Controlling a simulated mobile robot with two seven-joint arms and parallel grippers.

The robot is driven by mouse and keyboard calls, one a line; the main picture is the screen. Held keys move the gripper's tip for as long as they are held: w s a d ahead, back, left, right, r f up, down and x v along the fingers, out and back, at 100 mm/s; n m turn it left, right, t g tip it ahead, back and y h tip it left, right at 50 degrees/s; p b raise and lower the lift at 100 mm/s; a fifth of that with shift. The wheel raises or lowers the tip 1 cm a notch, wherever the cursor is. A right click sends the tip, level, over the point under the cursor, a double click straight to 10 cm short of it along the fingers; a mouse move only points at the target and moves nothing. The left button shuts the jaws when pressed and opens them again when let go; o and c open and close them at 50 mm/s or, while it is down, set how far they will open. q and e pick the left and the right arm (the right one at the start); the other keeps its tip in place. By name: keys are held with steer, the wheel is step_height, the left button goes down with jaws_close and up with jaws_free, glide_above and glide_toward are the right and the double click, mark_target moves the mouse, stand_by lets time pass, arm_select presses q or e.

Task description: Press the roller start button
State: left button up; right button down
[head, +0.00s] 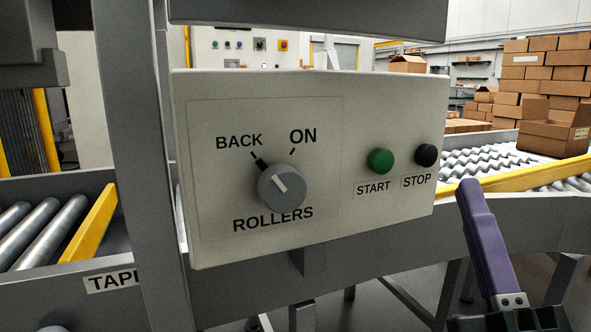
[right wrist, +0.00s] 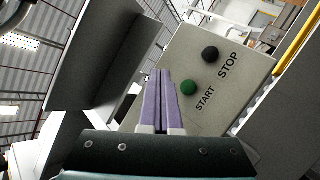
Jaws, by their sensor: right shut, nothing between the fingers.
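The green START button (head: 381,161) is on the front of a pale grey control box (head: 320,245), above its START label. The black STOP button (head: 427,155) is to its right. A grey ROLLERS knob (head: 283,187) is at the left of the box, its pointer toward BACK. My right gripper (head: 468,186), with purple fingers, is shut and empty, right of and below the buttons. In the right wrist view the shut fingers (right wrist: 159,75) point up beside the green button (right wrist: 188,87); I see no contact. The black button (right wrist: 210,54) is above it. My left gripper is not in view.
A grey post (head: 140,150) stands left of the box, and a grey beam (head: 310,20) crosses above it. Roller conveyors with yellow rails (head: 530,173) run behind. An open cardboard box (head: 553,130) and stacked boxes are at the right.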

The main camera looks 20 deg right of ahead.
mark_target(382, 161)
steer(key=w+b, duration=0.4)
steer(key=w, duration=0.4)
steer(key=shift+w+a, duration=0.35)
steer(key=shift+w, duration=0.05)
stand_by(0.8)
stand_by(0.9)
steer(key=shift+w+b, duration=0.1)
steer(key=shift+b, duration=0.25)
steer(key=shift+w, duration=0.3)
